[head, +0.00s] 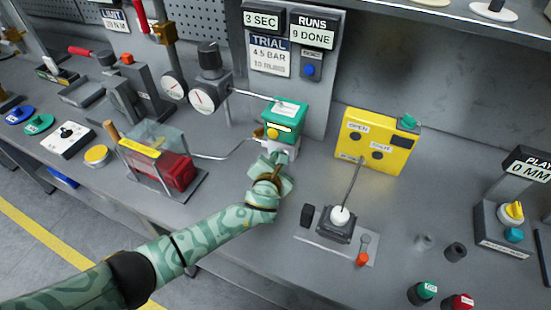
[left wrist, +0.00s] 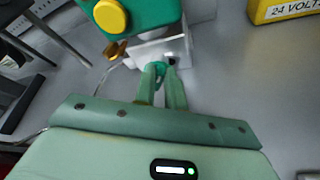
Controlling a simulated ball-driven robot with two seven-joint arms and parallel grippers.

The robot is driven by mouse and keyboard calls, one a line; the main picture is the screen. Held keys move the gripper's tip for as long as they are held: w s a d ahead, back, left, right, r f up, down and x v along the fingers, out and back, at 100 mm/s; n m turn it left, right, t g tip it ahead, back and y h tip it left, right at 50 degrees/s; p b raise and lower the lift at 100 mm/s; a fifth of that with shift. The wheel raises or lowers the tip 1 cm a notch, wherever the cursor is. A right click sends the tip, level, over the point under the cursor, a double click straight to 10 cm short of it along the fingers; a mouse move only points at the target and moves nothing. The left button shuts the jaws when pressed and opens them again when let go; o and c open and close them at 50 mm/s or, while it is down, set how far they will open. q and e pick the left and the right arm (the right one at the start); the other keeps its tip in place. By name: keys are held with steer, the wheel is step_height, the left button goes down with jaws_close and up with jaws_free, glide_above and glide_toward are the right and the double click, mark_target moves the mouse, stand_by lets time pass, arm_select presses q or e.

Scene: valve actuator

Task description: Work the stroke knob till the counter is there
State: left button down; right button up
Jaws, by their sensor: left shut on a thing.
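A green actuator box (head: 285,120) with a yellow knob stands on a pale metal block at the middle of the bench. The left wrist view also shows the green box (left wrist: 150,12), its yellow knob (left wrist: 110,16) and the metal block (left wrist: 143,50). My left gripper (head: 274,160) is at the front of this block. It is shut on a small teal knob (left wrist: 160,66), mostly hidden between the fingertips. The runs counter (head: 313,37) reads "9 DONE". Another display on the panel (head: 263,20) reads "3 SEC". My right gripper is not in view.
A yellow box (head: 385,160) labelled OPEN stands right of the actuator, with a white-knobbed lever (head: 340,217) before it. A gauge regulator (head: 207,92) and a red block under a clear cover (head: 172,165) are left.

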arm_select(q)
steer(key=shift+f, duration=0.1)
stand_by(0.4)
steer(key=c, duration=1.5)
jaws_free()
steer(key=shift+o, duration=0.2)
steer(key=shift+s, duration=0.1)
steer(key=shift+s+r+p, duration=0.25)
steer(key=shift+p, duration=0.1)
steer(key=p+v, duration=0.5)
steer(key=v, duration=1)
steer(key=shift+s, duration=0.35)
steer(key=shift+f, duration=0.15)
